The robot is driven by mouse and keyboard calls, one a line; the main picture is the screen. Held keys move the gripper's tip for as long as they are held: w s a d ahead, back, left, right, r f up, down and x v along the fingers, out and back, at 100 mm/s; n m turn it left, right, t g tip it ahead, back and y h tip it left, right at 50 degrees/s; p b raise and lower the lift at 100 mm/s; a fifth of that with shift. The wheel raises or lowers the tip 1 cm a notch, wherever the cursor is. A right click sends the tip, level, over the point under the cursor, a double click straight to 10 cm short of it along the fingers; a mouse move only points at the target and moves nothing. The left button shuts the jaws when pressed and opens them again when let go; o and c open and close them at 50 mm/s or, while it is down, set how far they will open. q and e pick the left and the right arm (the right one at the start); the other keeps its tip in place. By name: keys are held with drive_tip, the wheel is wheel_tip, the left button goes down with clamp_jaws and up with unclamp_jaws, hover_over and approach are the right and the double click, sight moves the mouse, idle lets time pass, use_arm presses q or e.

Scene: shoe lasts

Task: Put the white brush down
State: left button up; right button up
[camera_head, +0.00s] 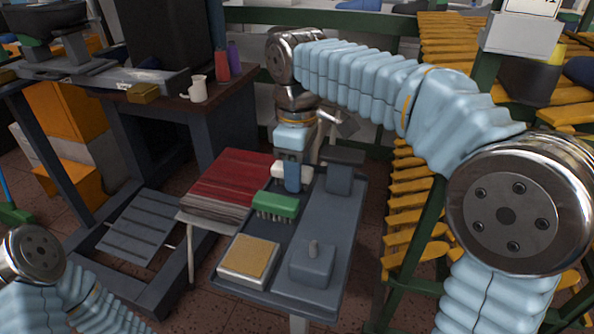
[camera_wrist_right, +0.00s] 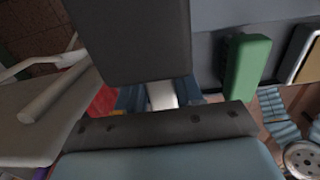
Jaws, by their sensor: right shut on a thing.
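The white brush (camera_head: 278,171) is at the far end of the grey tray, mostly behind my right gripper's blue finger. My right gripper (camera_head: 292,180) points down and is shut on it. In the right wrist view a white piece of the brush (camera_wrist_right: 161,95) shows between dark and blue gripper parts. I cannot tell whether its underside touches the tray. My left gripper is out of view; only parts of my left arm show at the lower left.
The grey tray (camera_head: 280,262) also holds a green brush (camera_head: 276,206), which shows in the right wrist view (camera_wrist_right: 246,68), a tan-topped block (camera_head: 249,260) and a grey knobbed block (camera_head: 312,265). A red stack (camera_head: 232,180) lies left. A yellow-slatted rack (camera_head: 408,205) stands right.

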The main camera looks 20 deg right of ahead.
drive_tip(key=shift+f, duration=0.1)
drive_tip(key=o, duration=0.9)
drive_tip(key=shift+r+p, duration=0.45)
drive_tip(key=shift+r, duration=5.7)
